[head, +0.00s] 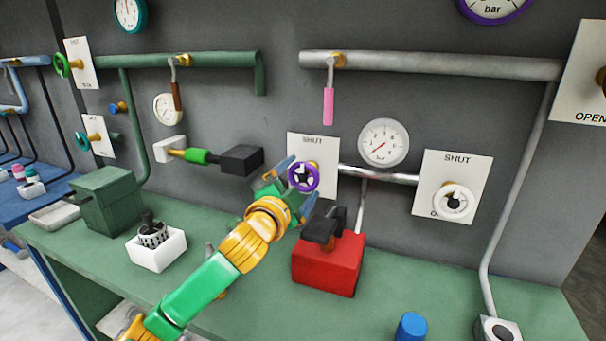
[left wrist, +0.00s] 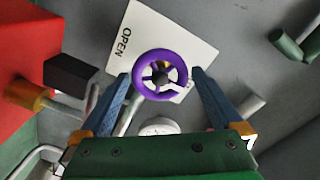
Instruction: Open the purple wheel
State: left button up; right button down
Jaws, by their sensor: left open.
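The purple wheel (head: 303,177) is a small handwheel on a white plate (head: 325,150) on the grey wall, with "SHUT" printed at the plate's top. In the left wrist view, the wheel (left wrist: 160,75) lies ahead between my two blue fingers, and "OPEN" shows on the plate (left wrist: 190,32). My left gripper (head: 290,185) is open in front of the wheel, with one finger to either side. It also shows open in the left wrist view (left wrist: 160,92). I cannot tell whether the fingers reach around the rim. My right gripper is not in view.
A red box (head: 328,268) with a dark top part stands below the wheel, close to my left gripper. A dark grey block (head: 241,159) juts out at the left. A white wheel (head: 453,202) is on another plate to the right. A gauge (head: 383,143) hangs between them.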

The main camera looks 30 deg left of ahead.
pick_arm(q)
jog(key=shift+x, duration=0.8)
jog(key=c, duration=1.1)
jog(key=shift+n, duration=0.3)
jog(key=n+p, duration=0.2)
jog(key=n, duration=0.2)
jog(key=shift+r+n, duration=0.1)
jog(key=shift+n, duration=0.2)
jog(key=n+p, duration=0.2)
jog(key=n, duration=0.1)
jog(key=shift+n, duration=0.3)
jog(key=n+p, duration=0.3)
jog(key=n, duration=0.2)
jog(key=shift+r, duration=0.1)
jog(key=shift+n+p, duration=1.35)
jog(key=shift+n, duration=0.65)
